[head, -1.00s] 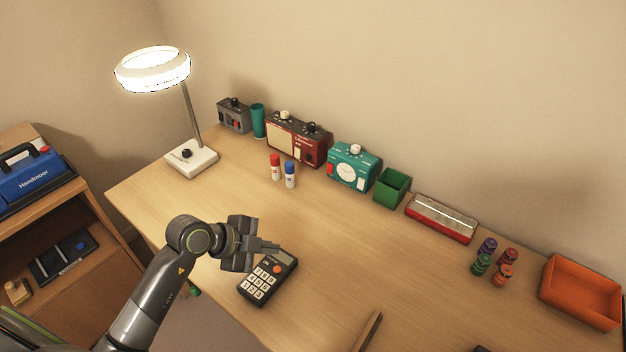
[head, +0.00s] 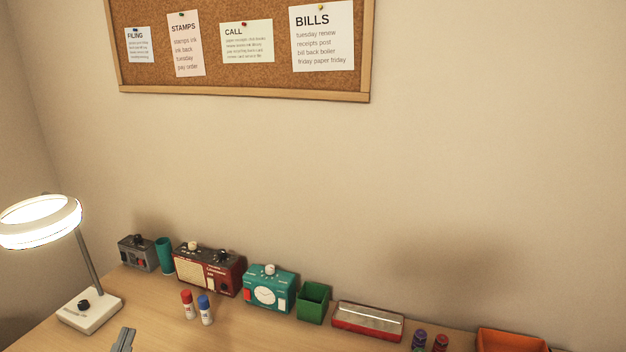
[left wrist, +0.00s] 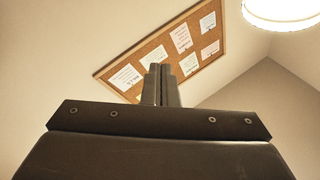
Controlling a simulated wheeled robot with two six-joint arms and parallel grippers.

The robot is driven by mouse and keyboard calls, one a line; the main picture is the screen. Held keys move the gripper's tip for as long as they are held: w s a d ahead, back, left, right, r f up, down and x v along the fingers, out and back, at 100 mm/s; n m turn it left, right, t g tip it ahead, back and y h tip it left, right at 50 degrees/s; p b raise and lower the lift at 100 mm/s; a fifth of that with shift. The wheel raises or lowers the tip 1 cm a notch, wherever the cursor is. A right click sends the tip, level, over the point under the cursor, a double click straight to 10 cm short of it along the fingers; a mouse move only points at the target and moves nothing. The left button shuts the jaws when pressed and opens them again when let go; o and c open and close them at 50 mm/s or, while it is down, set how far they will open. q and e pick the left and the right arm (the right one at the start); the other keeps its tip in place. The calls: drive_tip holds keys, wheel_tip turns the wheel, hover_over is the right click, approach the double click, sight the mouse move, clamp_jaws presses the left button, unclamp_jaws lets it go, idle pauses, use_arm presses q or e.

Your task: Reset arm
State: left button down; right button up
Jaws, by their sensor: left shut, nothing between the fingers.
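My left gripper (head: 124,341) shows only by its fingertips at the bottom edge of the head view, in front of the lamp base and over the desk. In the left wrist view its two fingers (left wrist: 161,85) are together with nothing between them, pointing up toward the cork board (left wrist: 205,38). The rest of my left arm is out of the head view. My right gripper is in neither view.
A lit lamp (head: 88,312) stands left on the desk (head: 250,335). Along the wall are a grey box (head: 137,253), teal cup (head: 165,256), red radio (head: 209,270), teal timer (head: 271,289), green bin (head: 313,302), red-silver case (head: 367,321) and orange tray (head: 511,341). Two glue sticks (head: 197,307) stand in front.

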use_arm(q)
drive_tip(key=s+a+f+n+g+y, duration=0.4)
drive_tip(key=f+g, duration=0.1)
drive_tip(key=f, duration=0.1)
drive_tip(key=s+a+f+n+g+y, duration=0.4)
drive_tip(key=f+g, duration=0.1)
drive_tip(key=f, duration=0.1)
drive_tip(key=s+d+f+m+g+h, duration=0.2)
drive_tip(key=s+d+f+g+h, duration=0.5)
drive_tip(key=s+f, duration=0.5)
wheel_tip(320, 180, down, 23)
drive_tip(key=s+a+g, duration=0.1)
drive_tip(key=g, duration=0.2)
drive_tip(key=s+d+f+g, duration=0.1)
drive_tip(key=s+f, duration=1.4)
drive_tip(key=f, duration=0.1)
drive_tip(key=shift+f, duration=0.2)
drive_tip(key=c, duration=2.1)
unclamp_jaws()
drive_tip(key=shift+d, duration=0.1)
drive_tip(key=shift+c, duration=0.2)
